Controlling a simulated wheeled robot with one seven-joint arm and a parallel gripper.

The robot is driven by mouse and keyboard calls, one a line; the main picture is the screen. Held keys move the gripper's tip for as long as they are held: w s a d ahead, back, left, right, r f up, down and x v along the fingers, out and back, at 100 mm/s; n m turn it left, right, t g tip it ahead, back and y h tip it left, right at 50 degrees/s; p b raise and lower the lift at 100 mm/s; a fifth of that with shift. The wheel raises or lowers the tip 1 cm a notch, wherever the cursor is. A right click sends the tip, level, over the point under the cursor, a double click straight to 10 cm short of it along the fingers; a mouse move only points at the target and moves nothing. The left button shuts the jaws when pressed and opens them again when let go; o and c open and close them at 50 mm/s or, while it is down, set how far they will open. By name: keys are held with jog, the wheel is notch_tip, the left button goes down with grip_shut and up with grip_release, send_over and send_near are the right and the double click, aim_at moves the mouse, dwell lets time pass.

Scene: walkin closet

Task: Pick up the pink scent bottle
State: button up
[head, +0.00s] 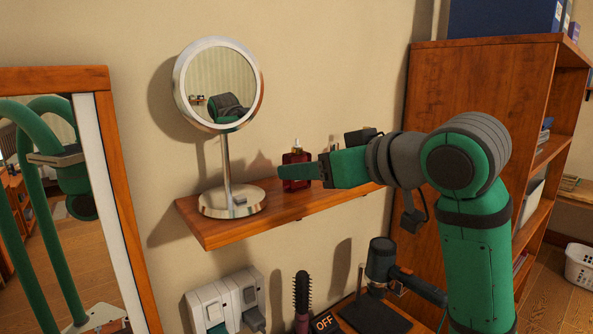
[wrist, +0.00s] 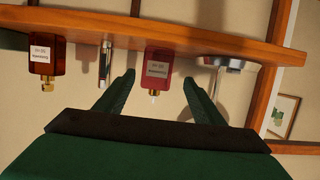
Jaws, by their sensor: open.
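The pink scent bottle (wrist: 157,65) has a pale label and a gold neck. It stands on the wooden wall shelf (head: 300,205), and the wrist view shows it upside down. In the head view the bottle (head: 297,158) looks dark red, right of the mirror, its lower part partly covered by my fingers. My gripper (head: 292,172) is open and level, pointing left along the shelf. In the wrist view my fingertips (wrist: 158,80) appear on either side of the bottle, with gaps at both sides. I cannot tell how deep it sits between them.
A round mirror (head: 231,200) stands at the shelf's left. The wrist view shows a slim tube (wrist: 104,62) and an amber bottle (wrist: 46,55) on the shelf's other side. A hairbrush (head: 302,292) and a dark stand (head: 378,315) are below. A bookcase (head: 480,90) rises at right.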

jog(key=shift+d+x, duration=0.15)
jog(key=shift+x, duration=1.25)
jog(key=shift+d+x, duration=0.2)
jog(key=shift+x, duration=1.2)
jog(key=shift+f, duration=0.15)
jog(key=c, duration=1.3)
